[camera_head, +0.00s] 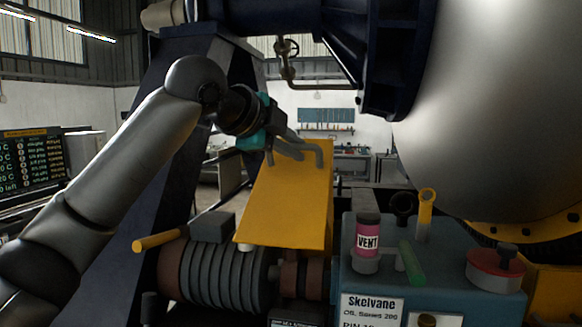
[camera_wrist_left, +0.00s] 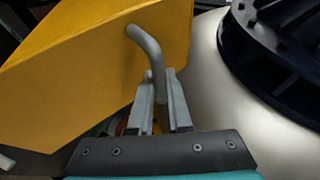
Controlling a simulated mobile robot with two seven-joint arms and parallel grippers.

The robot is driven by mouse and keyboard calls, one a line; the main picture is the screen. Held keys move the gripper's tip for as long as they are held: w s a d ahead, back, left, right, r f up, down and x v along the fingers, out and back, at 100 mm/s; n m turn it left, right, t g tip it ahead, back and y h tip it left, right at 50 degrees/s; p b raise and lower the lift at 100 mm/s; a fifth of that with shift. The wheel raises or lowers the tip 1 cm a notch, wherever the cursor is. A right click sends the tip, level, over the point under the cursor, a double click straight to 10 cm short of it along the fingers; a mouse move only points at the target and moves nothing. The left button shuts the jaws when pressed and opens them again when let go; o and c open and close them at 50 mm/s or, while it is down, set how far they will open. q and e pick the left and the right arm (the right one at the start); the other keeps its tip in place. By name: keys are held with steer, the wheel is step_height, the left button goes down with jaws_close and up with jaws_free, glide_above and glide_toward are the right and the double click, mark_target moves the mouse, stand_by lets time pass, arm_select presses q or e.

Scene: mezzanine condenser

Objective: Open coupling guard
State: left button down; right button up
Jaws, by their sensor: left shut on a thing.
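The coupling guard (camera_head: 287,205) is a yellow sheet-metal cover above the pump coupling, tilted up, with its lower edge near the coupling. A grey bent handle (camera_head: 319,152) is fixed near its upper end. My left gripper (camera_head: 297,150) is at that handle. In the left wrist view the fingers (camera_wrist_left: 165,105) are shut around the grey handle (camera_wrist_left: 147,50), with the yellow guard (camera_wrist_left: 95,70) behind it. Below the guard are the ribbed dark housing (camera_head: 222,277) and a reddish-brown coupling part (camera_head: 302,276). My right gripper is not in view.
A large pale tank (camera_head: 500,110) fills the upper right. A yellow handle (camera_head: 159,241) sticks out left.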

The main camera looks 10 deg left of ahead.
arm_select(q)
steer(key=shift+w+r, duration=1.2)
steer(key=shift+r, duration=0.1)
steer(key=c, duration=0.8)
jaws_free()
steer(key=shift+w+f, duration=0.1)
steer(key=shift+c, duration=0.2)
steer(key=shift+s+a+r, duration=0.2)
steer(key=shift+s+a, duration=0.1)
steer(key=shift+s, duration=0.15)
steer(key=b+v, duration=0.3)
steer(key=v, duration=1.1)
steer(key=shift+b, duration=0.4)
steer(key=shift+s, duration=0.15)
